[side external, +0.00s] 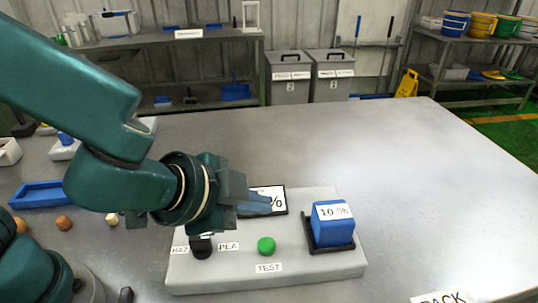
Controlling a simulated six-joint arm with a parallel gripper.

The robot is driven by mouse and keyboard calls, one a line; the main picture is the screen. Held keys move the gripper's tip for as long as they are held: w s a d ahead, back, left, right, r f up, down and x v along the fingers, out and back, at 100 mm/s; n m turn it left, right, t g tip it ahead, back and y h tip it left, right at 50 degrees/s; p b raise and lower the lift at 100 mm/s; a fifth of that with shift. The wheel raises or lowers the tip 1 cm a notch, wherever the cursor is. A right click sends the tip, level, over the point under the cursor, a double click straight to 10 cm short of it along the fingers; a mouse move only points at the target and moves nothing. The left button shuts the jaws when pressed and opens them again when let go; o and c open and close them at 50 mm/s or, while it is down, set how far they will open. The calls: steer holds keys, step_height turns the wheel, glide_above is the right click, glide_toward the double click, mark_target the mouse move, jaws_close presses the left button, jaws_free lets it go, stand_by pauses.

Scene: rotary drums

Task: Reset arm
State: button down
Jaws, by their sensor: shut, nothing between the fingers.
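My gripper (262,204) is above the left half of a pale grey panel (310,277) on the table. A blue block labelled "10 %" (331,227) sits in a black holder on the panel's right side, apart from my gripper. A green button (266,246) is above the "TEST" label. A black knob (201,247) is at the left, between labels. My arm comes in from the left and hides part of the table.
A blue tray (40,195) and several small round pieces lie on the left of the table. A "PACK" label (440,298) is at the front right edge. The table's right and far parts are clear. Grey bins (290,80) and shelves stand behind.

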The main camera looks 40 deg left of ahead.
steer(key=s+a+r+n+y, duration=0.1)
steer(key=a+r+n+y, duration=0.15)
steer(key=a+n, duration=0.4)
steer(key=s+a+r+n+y, duration=0.1)
steer(key=a+r+n, duration=0.25)
steer(key=a, duration=0.65)
steer(key=s+d+f+g+h, duration=0.1)
steer(key=s+f+g+h, duration=0.1)
steer(key=s, duration=0.7)
steer(key=shift+d+n+g, duration=0.3)
steer(key=shift+d+g, duration=0.05)
steer(key=shift+g, duration=0.45)
